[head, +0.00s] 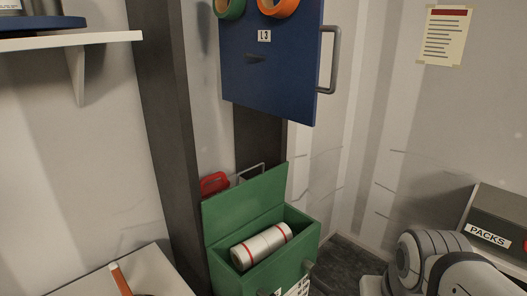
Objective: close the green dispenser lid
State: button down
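The green dispenser (304,239) is an open-topped box at the bottom centre of the head view, its lower part cut off by the frame edge. Its green lid (243,203) stands raised along the back of the box, so the dispenser is open. A whitish roll with red bands (262,246) lies inside the box. A small dark part shows at the front right of the box; I cannot tell what it is. My arm's rounded grey-white links show at the lower right. My gripper is not in view.
A blue panel (265,75) with a grey handle hangs above the dispenser. A red object (213,184) and a thin wire frame sit behind the lid. A grey box marked PACKS (490,236) stands at the right. A pale surface (128,274) with an orange-handled tool is at lower left.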

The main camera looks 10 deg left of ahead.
aim_at(224, 213)
jog(key=u, duration=0.1)
jog(key=i, duration=0.85)
jog(key=u, duration=0.5)
